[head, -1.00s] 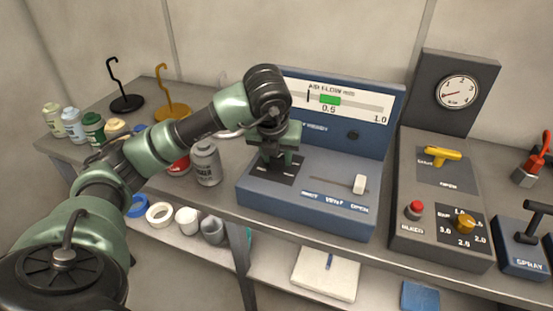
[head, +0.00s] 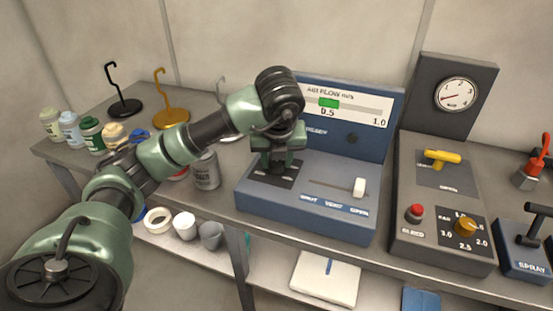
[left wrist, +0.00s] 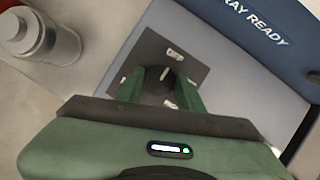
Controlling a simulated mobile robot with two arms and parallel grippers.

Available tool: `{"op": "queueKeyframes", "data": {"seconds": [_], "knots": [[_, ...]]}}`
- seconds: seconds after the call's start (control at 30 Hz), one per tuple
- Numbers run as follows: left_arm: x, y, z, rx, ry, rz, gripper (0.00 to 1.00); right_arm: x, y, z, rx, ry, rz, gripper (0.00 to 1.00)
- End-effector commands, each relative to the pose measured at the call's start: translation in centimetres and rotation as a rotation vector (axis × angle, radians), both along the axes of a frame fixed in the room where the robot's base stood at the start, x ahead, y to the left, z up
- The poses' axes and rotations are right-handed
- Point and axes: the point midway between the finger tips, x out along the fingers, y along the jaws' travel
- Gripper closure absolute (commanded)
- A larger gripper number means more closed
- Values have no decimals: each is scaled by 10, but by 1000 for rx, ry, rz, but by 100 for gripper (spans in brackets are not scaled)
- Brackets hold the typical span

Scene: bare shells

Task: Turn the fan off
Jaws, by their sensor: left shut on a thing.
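The blue spray console (head: 310,210) stands on the bench with an airflow gauge (head: 350,108) on its back panel. Its dark round knob (left wrist: 158,82) sits on a black square plate (left wrist: 200,71) and carries a white pointer line. My left gripper (left wrist: 161,94) comes down over the knob, with one green finger on either side, shut on it. In the head view my left gripper (head: 276,168) hides most of the knob. My arm covers the gauge's left end, and I see no needle on the visible part. My right gripper is not in view.
A white-handled slider (head: 359,187) is right of the knob on the same console. A grey panel (head: 440,205) with a yellow lever, red button and yellow knob stands further right. A grey can (head: 206,170) is close on the left, with several jars beyond.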

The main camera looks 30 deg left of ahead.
Motion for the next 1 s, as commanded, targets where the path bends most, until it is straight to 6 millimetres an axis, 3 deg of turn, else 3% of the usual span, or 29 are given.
{"op": "queueKeyframes", "data": {"seconds": [0.03, 0.1, 0.47, 0.8, 1.0], "knots": [[1, 1, 1, 0, -4, 2, 57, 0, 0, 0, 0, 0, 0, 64], [0, 1, 1, 1, -3, 2, 42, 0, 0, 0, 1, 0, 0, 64], [0, 0, 4, 1, -3, 0, 42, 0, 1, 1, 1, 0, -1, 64], [-16, -11, 57, 4, -7, 1, 42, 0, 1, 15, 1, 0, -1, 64], [-22, -17, 72, 2, -4, 0, 42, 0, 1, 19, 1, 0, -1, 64]]}}
